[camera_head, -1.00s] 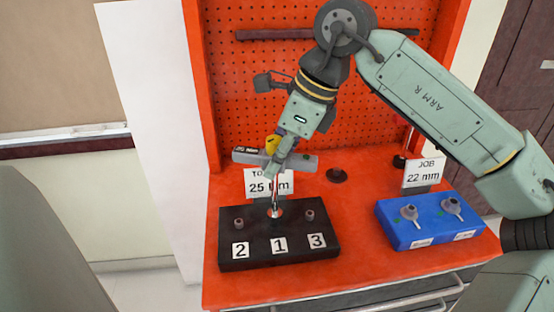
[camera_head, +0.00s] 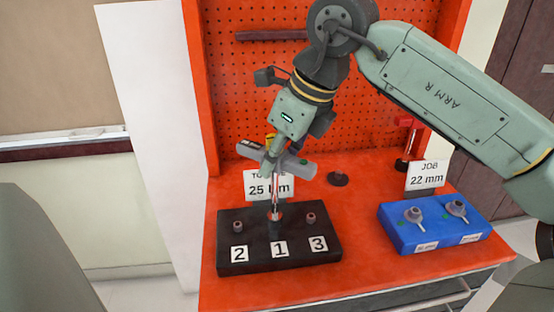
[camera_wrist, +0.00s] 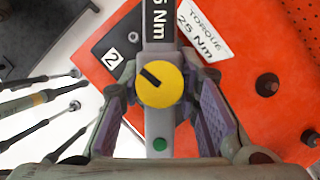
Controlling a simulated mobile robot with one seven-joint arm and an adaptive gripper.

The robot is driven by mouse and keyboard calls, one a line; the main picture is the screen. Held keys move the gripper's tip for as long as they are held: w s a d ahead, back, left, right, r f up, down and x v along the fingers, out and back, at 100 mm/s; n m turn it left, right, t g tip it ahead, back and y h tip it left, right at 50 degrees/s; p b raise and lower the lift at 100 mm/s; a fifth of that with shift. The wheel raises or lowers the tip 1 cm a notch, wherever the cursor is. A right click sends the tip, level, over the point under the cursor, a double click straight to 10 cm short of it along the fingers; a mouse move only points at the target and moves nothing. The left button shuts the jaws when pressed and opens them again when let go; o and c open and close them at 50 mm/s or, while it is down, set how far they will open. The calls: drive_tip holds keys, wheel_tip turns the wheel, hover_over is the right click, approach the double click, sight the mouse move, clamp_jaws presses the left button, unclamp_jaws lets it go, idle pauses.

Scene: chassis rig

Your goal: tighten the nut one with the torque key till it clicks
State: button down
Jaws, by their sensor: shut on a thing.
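The torque key (camera_head: 293,166) is a grey bar with a thin metal shaft (camera_head: 275,195) pointing down. My gripper (camera_head: 270,158) is shut on its bar above the black block (camera_head: 225,262). In the wrist view, the bar (camera_wrist: 158,122) lies between my fingers (camera_wrist: 160,105), with a yellow dial (camera_wrist: 160,84) and a green dot. The shaft stands roughly upright over the middle position, behind label 1 (camera_head: 280,249). Its lower end meets a dark cylinder there; nut one itself is hidden or too small to tell. Nuts two (camera_head: 238,226) and three (camera_head: 311,219) stand at either side.
A sign reading 25 Nm (camera_head: 258,186) stands behind the block. To the right are a blue block (camera_head: 400,236) with two grey pieces and a 22 mm sign (camera_head: 426,177). A dark round knob (camera_head: 338,178) stands on the red bench (camera_head: 350,265). A red pegboard rises behind.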

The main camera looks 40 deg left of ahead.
drive_tip(key=shift+m+t+b, duration=0.7)
drive_tip(key=shift+m+b, duration=0.45)
drive_tip(key=shift+m, duration=0.85)
drive_tip(key=shift+s+m+t+b, duration=0.1)
drive_tip(key=shift+m+t+b, duration=0.55)
drive_tip(key=shift+m, duration=0.75)
drive_tip(key=shift+n+g+p, duration=0.35)
drive_tip(key=shift+n, duration=0.25)
drive_tip(key=shift+r, duration=0.2)
drive_tip(key=shift+r+p, duration=1.9)
drive_tip(key=shift+r, duration=0.4)
